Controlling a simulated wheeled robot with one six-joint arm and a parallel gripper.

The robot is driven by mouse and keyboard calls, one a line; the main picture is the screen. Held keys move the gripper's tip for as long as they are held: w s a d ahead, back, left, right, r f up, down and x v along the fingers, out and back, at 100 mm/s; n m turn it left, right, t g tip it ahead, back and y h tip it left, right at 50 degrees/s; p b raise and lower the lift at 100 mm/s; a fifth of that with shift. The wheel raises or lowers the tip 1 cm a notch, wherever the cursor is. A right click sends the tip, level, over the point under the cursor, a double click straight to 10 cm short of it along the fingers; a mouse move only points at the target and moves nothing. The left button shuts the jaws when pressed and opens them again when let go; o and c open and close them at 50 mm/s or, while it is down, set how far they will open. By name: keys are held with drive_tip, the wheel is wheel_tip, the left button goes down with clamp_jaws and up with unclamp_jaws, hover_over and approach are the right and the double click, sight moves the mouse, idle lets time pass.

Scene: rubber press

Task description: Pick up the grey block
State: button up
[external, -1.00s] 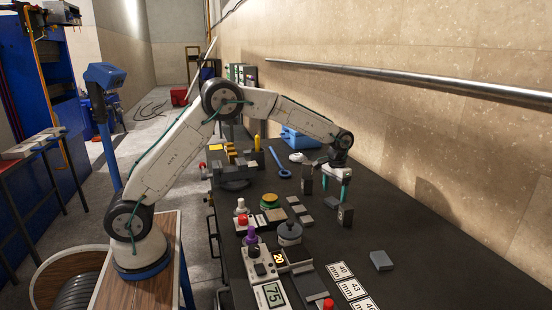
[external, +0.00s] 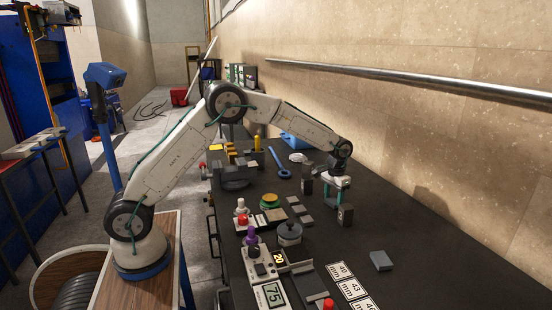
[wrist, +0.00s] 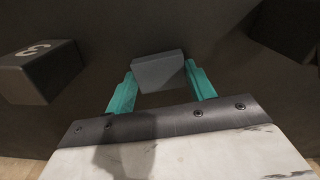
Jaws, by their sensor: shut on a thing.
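The grey block (wrist: 158,70) sits between the two teal fingers of my gripper (wrist: 160,80) in the wrist view, with both fingers against its sides. My gripper is shut on it. In the external view my gripper (external: 331,202) is low over the dark table, pointing down, between two dark upright blocks. The block is mostly hidden by the fingers there, and I cannot tell whether it still touches the table.
A dark block marked 3 (wrist: 42,72) stands left in the wrist view. Dark upright blocks (external: 307,187) (external: 345,215) flank my gripper closely. A loose grey block (external: 381,260) lies nearer the camera. A pipe (external: 410,82) runs along the wall. The table's right side is mostly clear.

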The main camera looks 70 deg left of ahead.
drive_tip(key=shift+r, duration=0.7)
wheel_tip(320, 180, up, 2)
drive_tip(key=shift+r, duration=0.1)
approach(314, 205)
drive_tip(key=s, duration=0.3)
drive_tip(key=s+d+f, duration=0.1)
drive_tip(key=s, duration=0.2)
drive_tip(key=s+d, duration=0.1)
drive_tip(key=s, duration=0.1)
drive_tip(key=shift+s+d+f, duration=0.1)
drive_tip(key=shift+s+f, duration=0.2)
drive_tip(key=shift+s, duration=0.1)
drive_tip(key=shift+w+r+m, duration=0.2)
drive_tip(key=shift+w+m, duration=0.2)
drive_tip(key=shift+m, duration=0.5)
drive_tip(key=w+m, duration=0.1)
drive_tip(key=w+d+f+m, duration=0.1)
drive_tip(key=w, duration=0.1)
drive_tip(key=w+d+m, duration=0.1)
drive_tip(key=w+m, duration=0.1)
drive_tip(key=shift+d+f, duration=0.15)
drive_tip(key=shift+f, duration=0.25)
drive_tip(key=w+a+r+n, duration=0.3)
drive_tip(key=a+r, duration=0.2)
drive_tip(key=r, duration=0.1)
wheel_tip(314, 205, down, 9)
drive_tip(key=shift+d+f, duration=0.1)
drive_tip(key=shift+f, duration=0.1)
